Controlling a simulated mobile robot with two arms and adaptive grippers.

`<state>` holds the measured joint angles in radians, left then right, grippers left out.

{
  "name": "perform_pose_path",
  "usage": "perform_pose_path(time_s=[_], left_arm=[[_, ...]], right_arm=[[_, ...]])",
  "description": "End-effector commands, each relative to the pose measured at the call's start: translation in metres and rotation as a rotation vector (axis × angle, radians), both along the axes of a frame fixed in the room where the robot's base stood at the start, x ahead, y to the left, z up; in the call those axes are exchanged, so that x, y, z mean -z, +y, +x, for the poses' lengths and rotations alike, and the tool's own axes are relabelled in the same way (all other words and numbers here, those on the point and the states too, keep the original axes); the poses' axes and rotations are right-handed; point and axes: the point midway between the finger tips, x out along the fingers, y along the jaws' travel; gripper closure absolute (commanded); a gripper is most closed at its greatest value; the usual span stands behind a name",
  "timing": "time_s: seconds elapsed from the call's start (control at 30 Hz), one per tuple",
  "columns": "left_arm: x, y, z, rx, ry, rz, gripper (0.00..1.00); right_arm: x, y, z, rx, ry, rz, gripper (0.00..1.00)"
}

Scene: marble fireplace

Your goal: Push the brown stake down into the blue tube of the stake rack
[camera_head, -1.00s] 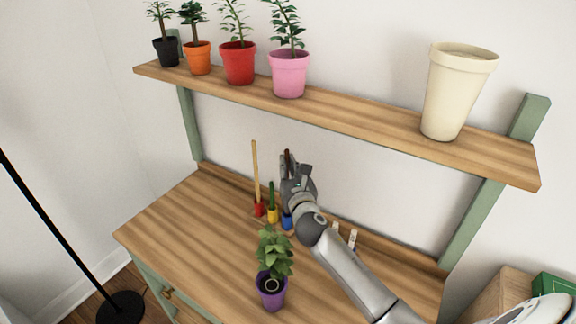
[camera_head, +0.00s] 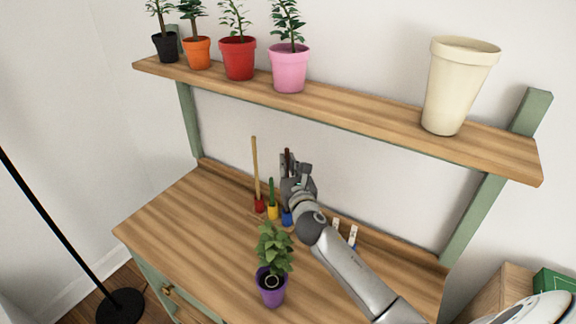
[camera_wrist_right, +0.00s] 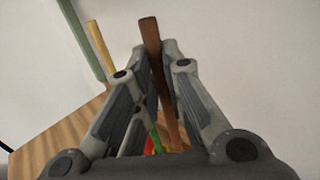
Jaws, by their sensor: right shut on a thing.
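The brown stake (camera_wrist_right: 151,38) stands nearly upright between the fingers of my right gripper (camera_wrist_right: 155,60) in the right wrist view. In the head view only its top (camera_head: 287,153) shows above my right gripper (camera_head: 291,172), which is shut on it. The blue tube (camera_head: 287,218) of the stake rack is just below the gripper, partly hidden by it. How deep the stake sits in the tube is hidden. A tan stake (camera_head: 255,170) stands in the red tube (camera_head: 259,205) and a green stake (camera_head: 271,192) in the yellow tube (camera_head: 273,212). My left gripper is out of view.
A plant in a purple pot (camera_head: 270,287) stands on the wooden bench in front of the rack. Small white tags (camera_head: 353,235) stand right of my forearm. A shelf (camera_head: 350,116) above holds several potted plants and a cream pot (camera_head: 458,88). The bench's left side is clear.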

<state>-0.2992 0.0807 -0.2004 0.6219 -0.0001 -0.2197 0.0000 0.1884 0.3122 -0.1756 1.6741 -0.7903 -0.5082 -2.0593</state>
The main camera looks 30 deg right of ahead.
Motion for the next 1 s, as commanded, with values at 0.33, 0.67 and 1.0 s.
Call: perform_pose_path(time_s=[0.33, 0.67, 1.0], left_arm=[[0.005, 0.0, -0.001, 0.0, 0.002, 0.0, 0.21], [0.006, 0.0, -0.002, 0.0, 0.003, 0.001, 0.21], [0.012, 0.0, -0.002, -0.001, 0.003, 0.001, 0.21]], right_arm=[[0.008, 0.0, 0.0, 0.0, 0.0, 0.0, 1.0], [0.009, 0.0, 0.0, 0.0, 0.0, 0.0, 1.0], [0.019, 0.0, 0.0, 0.0, 0.0, 0.0, 1.0]])
